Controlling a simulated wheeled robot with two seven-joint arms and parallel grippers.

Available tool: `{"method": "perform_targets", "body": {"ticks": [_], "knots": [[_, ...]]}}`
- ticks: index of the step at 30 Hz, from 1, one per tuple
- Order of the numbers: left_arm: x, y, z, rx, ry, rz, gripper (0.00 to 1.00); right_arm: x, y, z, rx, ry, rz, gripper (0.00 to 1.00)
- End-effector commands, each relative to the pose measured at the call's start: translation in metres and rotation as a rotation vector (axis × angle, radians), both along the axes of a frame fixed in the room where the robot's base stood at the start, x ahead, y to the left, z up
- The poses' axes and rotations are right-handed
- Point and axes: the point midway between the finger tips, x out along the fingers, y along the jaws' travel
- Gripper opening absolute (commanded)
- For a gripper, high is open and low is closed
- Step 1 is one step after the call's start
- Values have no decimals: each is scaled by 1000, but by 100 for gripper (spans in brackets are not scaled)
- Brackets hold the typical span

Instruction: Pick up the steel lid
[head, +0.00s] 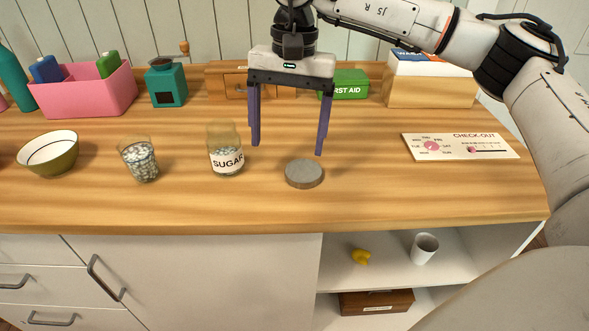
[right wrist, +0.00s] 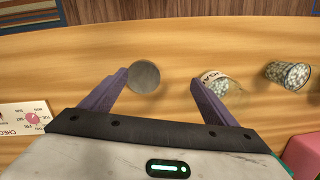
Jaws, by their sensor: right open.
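The steel lid (head: 304,173) is a flat grey disc lying on the wooden counter, right of the sugar jar. In the right wrist view the lid (right wrist: 144,76) lies beyond the fingertips, close to the left finger's tip. My right gripper (head: 287,148) is open and empty, fingers pointing down, above the counter around the lid's area. The fingers also show in the right wrist view (right wrist: 160,78), spread wide apart. The glass sugar jar (head: 226,150) stands open at the top beside the left finger. My left gripper is not in view.
A glass of pale pellets (head: 139,160) and a green bowl (head: 48,154) stand to the left. A check-out card (head: 460,147) lies right. A green first aid box (head: 345,85), teal grinder (head: 166,82) and pink bin (head: 86,90) stand behind. The counter right of the lid is clear.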

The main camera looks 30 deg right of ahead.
Motion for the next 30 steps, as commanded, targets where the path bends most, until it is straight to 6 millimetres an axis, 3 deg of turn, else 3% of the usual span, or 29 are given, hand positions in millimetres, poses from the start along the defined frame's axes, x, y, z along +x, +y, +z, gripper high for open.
{"method": "perform_targets", "body": {"ticks": [3,6,12,30], "knots": [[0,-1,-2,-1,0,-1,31,1,-30,14,-79,-18,8,81],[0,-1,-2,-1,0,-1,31,0,-38,8,-103,-19,10,81],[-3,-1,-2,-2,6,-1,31,-1,-37,-22,-102,-17,12,81],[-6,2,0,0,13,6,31,-5,-36,-83,-98,-21,11,81]]}}
